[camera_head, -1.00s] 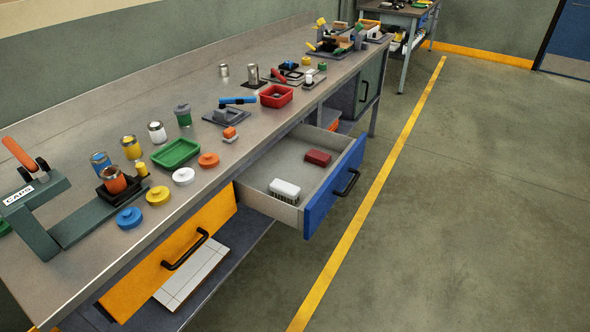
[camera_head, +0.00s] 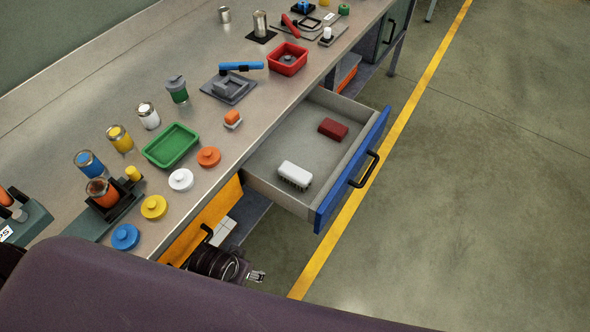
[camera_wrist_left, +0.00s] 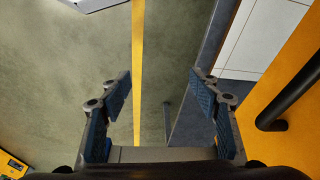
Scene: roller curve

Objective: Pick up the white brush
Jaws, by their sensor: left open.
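The white brush (camera_head: 295,172) lies in the open drawer (camera_head: 262,184), near the drawer's front left part, with its white back up and bristles below. My left gripper (camera_head: 257,276) shows at the bottom of the head view, outside the drawer and below and left of the brush. In the left wrist view my left gripper (camera_wrist_left: 160,92) is open and empty, with floor between its fingers. The brush is not recognisable in the wrist view. My right gripper is not in view.
The drawer's blue front (camera_head: 352,172) has a black handle. An orange drawer front (camera_wrist_left: 294,100) with a black handle (camera_wrist_left: 288,105) is right of my left gripper. The bench holds trays, jars and lids.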

